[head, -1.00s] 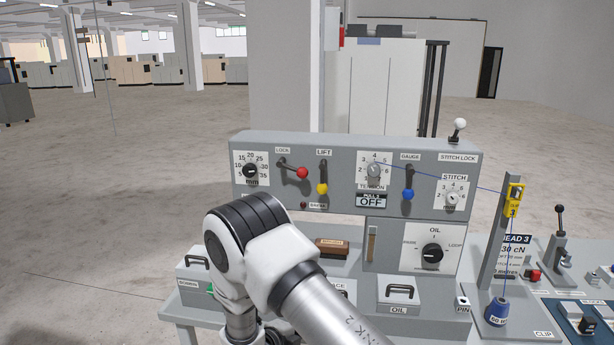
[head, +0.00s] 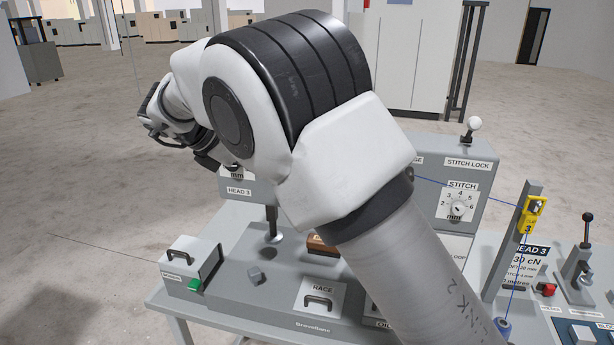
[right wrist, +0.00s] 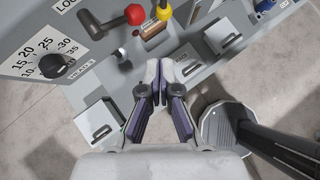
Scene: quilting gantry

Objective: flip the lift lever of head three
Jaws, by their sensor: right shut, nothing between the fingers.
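The yellow-knobbed lift lever (right wrist: 163,11) of head three is at the top edge of the right wrist view, its upper part cut off. The lock lever with the red knob (right wrist: 134,14) is beside it on the left. In the head view my right arm hides both levers. My right gripper (right wrist: 153,76) is shut and empty, its tips together below the yellow knob in the picture and apart from it. In the head view the gripper (head: 150,115) is at the upper left, partly hidden by the wrist. My left gripper is not in view.
A numbered dial (right wrist: 52,66) is left of the lock lever. The blue gauge knob (right wrist: 264,5) is to the right. The thread post (head: 512,240) and the white-knobbed stitch lock lever (head: 471,128) stand at the right. The bobbin box (head: 190,264) is at the front left.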

